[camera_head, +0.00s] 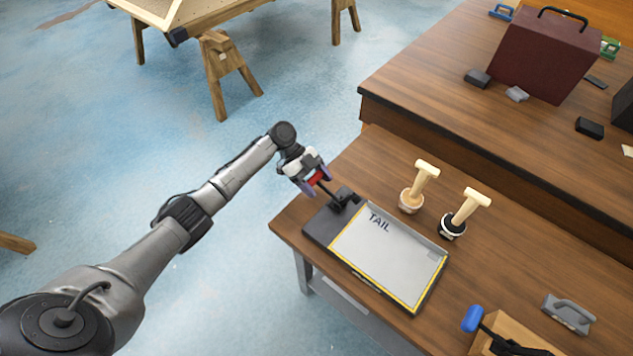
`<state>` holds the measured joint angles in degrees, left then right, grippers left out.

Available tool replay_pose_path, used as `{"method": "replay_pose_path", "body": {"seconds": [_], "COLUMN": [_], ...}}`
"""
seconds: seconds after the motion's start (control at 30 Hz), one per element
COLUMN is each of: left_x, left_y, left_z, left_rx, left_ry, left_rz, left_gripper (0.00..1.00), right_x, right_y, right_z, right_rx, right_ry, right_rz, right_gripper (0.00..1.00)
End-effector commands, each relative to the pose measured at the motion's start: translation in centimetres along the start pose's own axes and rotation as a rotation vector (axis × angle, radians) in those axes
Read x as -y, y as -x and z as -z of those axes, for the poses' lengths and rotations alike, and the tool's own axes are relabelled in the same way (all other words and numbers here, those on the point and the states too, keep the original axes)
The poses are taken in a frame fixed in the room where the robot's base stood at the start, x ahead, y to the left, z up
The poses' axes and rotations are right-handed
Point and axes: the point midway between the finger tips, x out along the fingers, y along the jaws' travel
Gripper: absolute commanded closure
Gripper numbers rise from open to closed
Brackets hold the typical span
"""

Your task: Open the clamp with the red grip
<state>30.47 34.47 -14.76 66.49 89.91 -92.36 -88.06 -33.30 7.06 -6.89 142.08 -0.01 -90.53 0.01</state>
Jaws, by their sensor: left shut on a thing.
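The clamp (344,197) is a small black mechanism at the upper left corner of a dark board with a light panel marked TAIL (390,253). Its red grip (317,178) points up and to the left, past the table edge. My left gripper (315,182) is shut on the red grip, with its fingers on either side of it. The fingers partly hide the grip. The clamp's exact lever angle is hard to tell at this size. My right gripper is not in view.
Two wooden-handled stamps (418,187) (462,214) stand right of the board. A blue-gripped clamp (474,319) on a wooden block and a grey handled tool (569,313) are at lower right. A dark red box (541,52) sits on the rear table. Blue floor lies open at left.

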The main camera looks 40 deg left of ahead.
Motion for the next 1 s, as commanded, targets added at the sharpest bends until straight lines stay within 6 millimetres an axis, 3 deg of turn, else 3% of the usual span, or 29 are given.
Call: {"method": "replay_pose_path", "body": {"seconds": [0.33, 0.37, 0.6, 0.87, 1.0], "left_x": [-0.1, -0.1, 0.0, 0.0, 0.1], "left_y": [-0.2, -0.2, -0.1, 0.1, 1.2], "left_z": [-0.3, -0.3, -0.1, -0.1, 0.0], "left_rx": [0.006, 0.006, 0.003, 0.002, 0.002], "left_ry": [0.002, 0.002, 0.001, 0.0, 0.0], "left_rz": [-0.001, -0.002, -0.001, 0.0, 0.002], "left_gripper": [0.79, 0.33, 0.11, 0.11, 0.11], "right_x": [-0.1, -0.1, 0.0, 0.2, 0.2], "right_y": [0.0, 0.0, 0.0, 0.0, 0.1], "right_z": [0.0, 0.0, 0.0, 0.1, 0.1], "right_rx": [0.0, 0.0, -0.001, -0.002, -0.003], "right_ry": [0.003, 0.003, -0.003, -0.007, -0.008], "right_rz": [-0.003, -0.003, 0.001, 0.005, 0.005], "right_gripper": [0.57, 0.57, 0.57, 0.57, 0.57]}}
